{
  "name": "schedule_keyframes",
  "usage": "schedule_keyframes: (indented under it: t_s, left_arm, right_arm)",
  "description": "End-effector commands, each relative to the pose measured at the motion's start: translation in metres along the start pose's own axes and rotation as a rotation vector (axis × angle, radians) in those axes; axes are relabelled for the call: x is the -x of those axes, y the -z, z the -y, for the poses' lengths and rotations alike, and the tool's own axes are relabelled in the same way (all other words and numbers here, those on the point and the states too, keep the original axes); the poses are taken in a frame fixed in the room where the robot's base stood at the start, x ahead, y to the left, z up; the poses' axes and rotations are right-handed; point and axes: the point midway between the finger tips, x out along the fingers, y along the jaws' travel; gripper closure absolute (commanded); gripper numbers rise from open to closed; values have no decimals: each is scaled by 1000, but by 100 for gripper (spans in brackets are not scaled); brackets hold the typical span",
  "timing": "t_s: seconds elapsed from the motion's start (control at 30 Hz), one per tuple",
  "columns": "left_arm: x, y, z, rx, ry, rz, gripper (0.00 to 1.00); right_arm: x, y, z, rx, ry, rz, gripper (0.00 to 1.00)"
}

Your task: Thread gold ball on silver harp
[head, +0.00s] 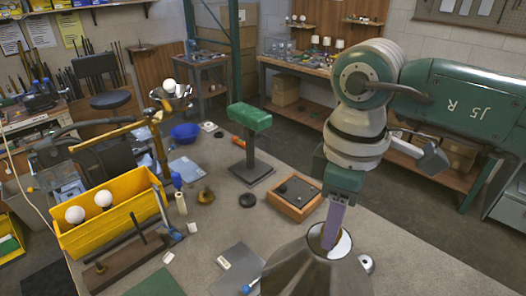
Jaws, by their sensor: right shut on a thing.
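My right gripper (331,238) points down at the open top of a grey metal lampshade (315,275) at the bottom centre. Its purple-grey finger part stands over the shade's pale top opening. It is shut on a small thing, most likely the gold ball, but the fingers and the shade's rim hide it. I cannot make out the silver harp; the shade covers the space beneath. Whether the held thing touches the harp cannot be told. My left gripper is not in view.
On the bench stand a yellow bin (110,228) with white bulbs, a green-topped stand (249,118), a wooden tray (295,193) and a brass knob-like part (206,196). Bench surface farther right is clear.

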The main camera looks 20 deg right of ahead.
Motion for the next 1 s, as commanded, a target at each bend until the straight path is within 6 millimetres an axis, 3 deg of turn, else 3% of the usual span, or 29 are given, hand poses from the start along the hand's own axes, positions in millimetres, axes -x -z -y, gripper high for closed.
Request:
schedule_keyframes:
  t_s: [0.27,1.0]
  left_arm:
    - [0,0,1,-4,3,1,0]
    - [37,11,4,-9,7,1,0]
  right_arm:
    - [-2,-1,1,-4,2,4,100]
    - [1,0,2,-201,4,1,100]
